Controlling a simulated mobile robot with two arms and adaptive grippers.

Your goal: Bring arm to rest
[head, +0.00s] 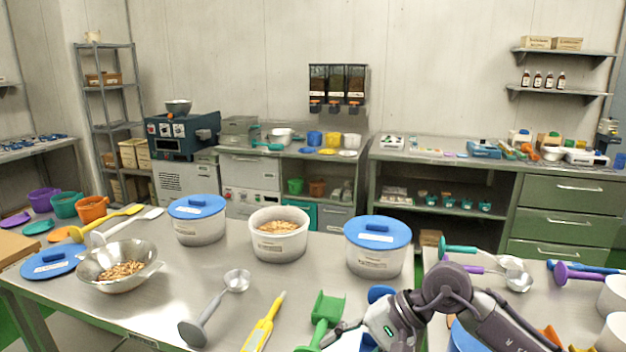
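My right arm comes in from the lower right, bent at a dark joint. Its gripper (343,336) is low at the table's front edge, close to the handle of a green scoop (326,311). I cannot tell whether the fingers touch the scoop or how far apart they are. My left gripper is not in view. An open white tub (279,246) of nuts stands mid-table between two white tubs with blue lids, one at left (199,228) and one at right (377,258). A steel bowl (148,279) at the left also holds nuts.
A grey-handled scoop (208,312) and a yellow utensil (263,325) lie at the front. A second table (505,300) at right holds more scoops and tubs. Bare tabletop shows between bowl and tubs.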

